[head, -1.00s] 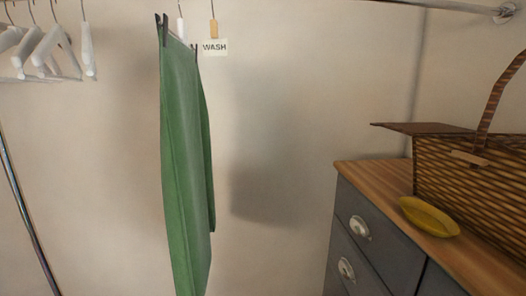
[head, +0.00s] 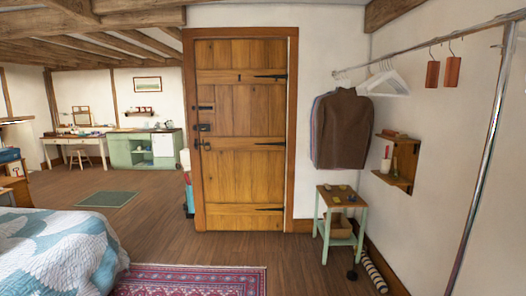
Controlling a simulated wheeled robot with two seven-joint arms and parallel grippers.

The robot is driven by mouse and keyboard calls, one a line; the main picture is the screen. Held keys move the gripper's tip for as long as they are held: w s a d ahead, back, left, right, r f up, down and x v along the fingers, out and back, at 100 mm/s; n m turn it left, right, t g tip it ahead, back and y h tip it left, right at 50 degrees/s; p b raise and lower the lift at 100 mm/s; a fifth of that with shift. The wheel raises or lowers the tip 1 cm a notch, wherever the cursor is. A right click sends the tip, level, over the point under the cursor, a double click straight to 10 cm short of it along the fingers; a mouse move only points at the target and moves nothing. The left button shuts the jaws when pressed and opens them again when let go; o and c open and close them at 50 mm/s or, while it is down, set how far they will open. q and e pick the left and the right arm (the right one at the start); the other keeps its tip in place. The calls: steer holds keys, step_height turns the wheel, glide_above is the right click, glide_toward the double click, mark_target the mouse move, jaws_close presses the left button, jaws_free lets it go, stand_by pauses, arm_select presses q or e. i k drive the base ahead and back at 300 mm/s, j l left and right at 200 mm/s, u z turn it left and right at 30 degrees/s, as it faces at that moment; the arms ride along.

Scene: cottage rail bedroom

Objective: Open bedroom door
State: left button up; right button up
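The bedroom door (head: 240,130) stands across the room near the middle of the head view. It is made of wooden planks with black strap hinges on its right side, and it sits shut in a brown wooden frame (head: 291,130). A dark lock and a handle (head: 204,145) are on its left edge, about mid-height. Neither of my grippers shows in the view.
A bed (head: 60,250) is at the lower left, with a red patterned rug (head: 190,280) beside it. A small green side table (head: 341,198) stands right of the door, under hanging clothes (head: 340,130). A clothes rail post (head: 485,160) is at the right. Bare wooden floor (head: 230,248) lies before the door.

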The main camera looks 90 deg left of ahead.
mark_target(243, 81)
steer(key=u, duration=3)
steer(key=i+j+u, duration=0.45)
steer(key=i, duration=1.1)
steer(key=i+u, duration=0.3)
steer(key=i, duration=1.1)
steer(key=i+z, duration=0.2)
steer(key=i, duration=0.35)
steer(key=i+j+z, duration=0.25)
steer(key=i, duration=0.25)
steer(key=i+j+z, duration=0.2)
steer(key=i, duration=0.3)
steer(key=i+j+z, duration=0.25)
steer(key=i, duration=0.25)
